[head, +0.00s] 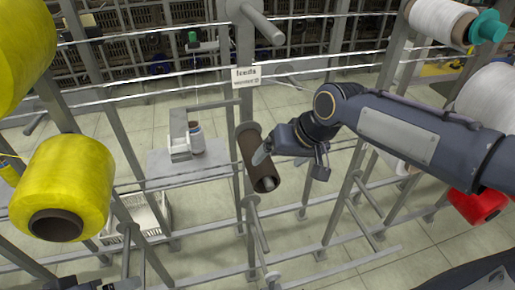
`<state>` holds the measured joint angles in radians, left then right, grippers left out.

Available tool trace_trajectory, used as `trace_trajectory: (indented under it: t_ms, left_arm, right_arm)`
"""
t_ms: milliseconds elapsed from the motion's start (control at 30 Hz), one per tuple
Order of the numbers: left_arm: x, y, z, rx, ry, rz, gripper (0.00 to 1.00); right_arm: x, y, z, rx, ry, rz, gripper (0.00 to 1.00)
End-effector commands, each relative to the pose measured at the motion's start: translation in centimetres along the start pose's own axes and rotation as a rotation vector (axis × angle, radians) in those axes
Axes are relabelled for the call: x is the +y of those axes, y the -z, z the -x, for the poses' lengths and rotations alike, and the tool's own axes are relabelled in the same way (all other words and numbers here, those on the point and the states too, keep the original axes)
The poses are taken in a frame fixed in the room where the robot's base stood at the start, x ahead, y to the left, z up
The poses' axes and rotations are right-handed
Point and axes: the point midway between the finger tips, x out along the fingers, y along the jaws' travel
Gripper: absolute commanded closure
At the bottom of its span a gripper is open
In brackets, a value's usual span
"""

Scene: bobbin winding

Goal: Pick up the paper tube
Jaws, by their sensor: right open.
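The paper tube (254,172) is a dark brown hollow cylinder on a grey peg of the metal rack, near the middle of the head view. It leans, with its near end low and the light peg end showing inside that end. My right gripper (264,156) reaches in from the right and is open. My left gripper does not show; a dark piece of my left arm seems to show at the bottom left.
Yellow yarn cones (68,180) hang on the rack at left. A white cone (440,22) and a red one (478,203) are at right. Bare grey pegs (256,222) stick out below the tube. A small sign (246,77) is above it. A grey table (160,162) stands behind the rack.

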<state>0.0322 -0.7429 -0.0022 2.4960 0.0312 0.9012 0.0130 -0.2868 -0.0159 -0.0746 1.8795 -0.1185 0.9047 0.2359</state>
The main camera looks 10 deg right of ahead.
Motion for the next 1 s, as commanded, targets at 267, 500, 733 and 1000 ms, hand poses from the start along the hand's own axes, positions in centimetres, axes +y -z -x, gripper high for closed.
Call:
trace_trajectory:
  t_ms: [267, 500, 733, 1000]
  left_arm:
    - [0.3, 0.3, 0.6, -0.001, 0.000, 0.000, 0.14]
    - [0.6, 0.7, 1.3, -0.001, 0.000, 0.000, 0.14]
    - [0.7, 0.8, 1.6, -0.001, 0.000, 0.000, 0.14]
    - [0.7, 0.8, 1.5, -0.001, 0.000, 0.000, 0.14]
  right_arm:
    - [-1.0, 1.5, -2.4, -0.009, -0.010, 0.009, 0.13]
    - [-1.1, 1.3, -5.4, -0.012, -0.010, 0.010, 0.13]
    - [-1.1, 1.3, -8.1, -0.006, -0.008, 0.008, 0.13]
    - [-1.1, 1.3, -8.3, -0.003, -0.008, 0.008, 0.17]
